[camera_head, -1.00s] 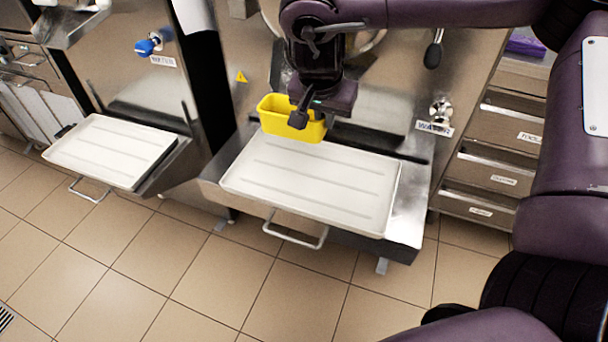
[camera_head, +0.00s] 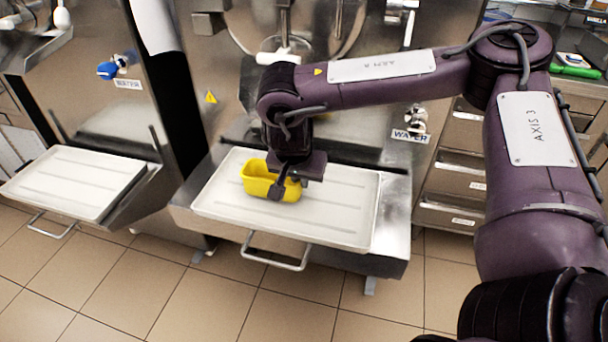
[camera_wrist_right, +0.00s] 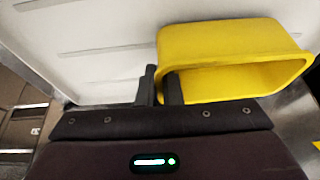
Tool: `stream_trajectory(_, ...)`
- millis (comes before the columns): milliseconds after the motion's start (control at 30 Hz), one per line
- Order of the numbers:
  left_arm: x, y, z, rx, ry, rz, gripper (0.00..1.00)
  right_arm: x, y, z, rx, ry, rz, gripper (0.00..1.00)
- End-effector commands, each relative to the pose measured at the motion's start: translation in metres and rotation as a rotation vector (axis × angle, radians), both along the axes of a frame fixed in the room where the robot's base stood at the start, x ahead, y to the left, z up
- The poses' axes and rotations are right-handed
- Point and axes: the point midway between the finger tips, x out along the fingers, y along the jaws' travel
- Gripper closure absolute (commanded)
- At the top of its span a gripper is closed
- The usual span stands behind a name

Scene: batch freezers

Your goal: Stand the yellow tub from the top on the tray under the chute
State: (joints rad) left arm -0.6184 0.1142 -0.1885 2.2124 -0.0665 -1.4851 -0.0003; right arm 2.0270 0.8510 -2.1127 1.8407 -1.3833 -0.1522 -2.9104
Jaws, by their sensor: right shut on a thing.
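The yellow tub (camera_head: 257,180) is upright over the left back part of the white ribbed tray (camera_head: 335,220) below the middle machine. My right gripper (camera_head: 284,188) is shut on the tub's near right wall. In the right wrist view the fingers (camera_wrist_right: 160,88) pinch the rim of the tub (camera_wrist_right: 235,42), with the pale tray (camera_wrist_right: 75,45) behind it. I cannot tell whether the tub's base touches the tray. A white spout (camera_head: 282,54), perhaps the chute, shows above my arm, partly hidden. My left gripper is out of view.
A second white tray (camera_head: 75,183) sits below the left machine, empty. A metal handle (camera_head: 275,255) sticks out in front of the middle tray. Drawers (camera_head: 455,175) stand to the right. The tray's right half is clear.

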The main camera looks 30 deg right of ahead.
Motion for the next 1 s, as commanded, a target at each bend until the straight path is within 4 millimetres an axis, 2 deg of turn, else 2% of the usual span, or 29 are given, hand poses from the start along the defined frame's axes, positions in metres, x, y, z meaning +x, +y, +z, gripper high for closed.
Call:
stream_trajectory(200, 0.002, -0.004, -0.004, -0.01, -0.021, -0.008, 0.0, 0.023, -0.025, -0.003, 0.0, -0.001, -0.003, 1.0)
stream_trajectory(300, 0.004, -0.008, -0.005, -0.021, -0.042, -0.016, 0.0, 0.022, -0.024, -0.012, 0.0, 0.0, -0.001, 1.0)
stream_trajectory(633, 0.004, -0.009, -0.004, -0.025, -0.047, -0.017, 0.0, 0.022, -0.024, -0.013, 0.0, 0.0, -0.001, 1.0)
stream_trajectory(700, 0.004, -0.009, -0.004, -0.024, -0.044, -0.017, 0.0, 0.022, -0.024, -0.013, 0.0, 0.0, -0.001, 0.88)
stream_trajectory(800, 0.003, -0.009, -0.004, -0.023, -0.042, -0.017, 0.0, 0.022, -0.024, -0.013, 0.0, 0.0, -0.001, 0.75)
stream_trajectory(1000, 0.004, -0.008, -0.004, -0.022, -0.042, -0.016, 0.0, 0.022, -0.024, -0.013, 0.0, 0.0, -0.001, 0.73)
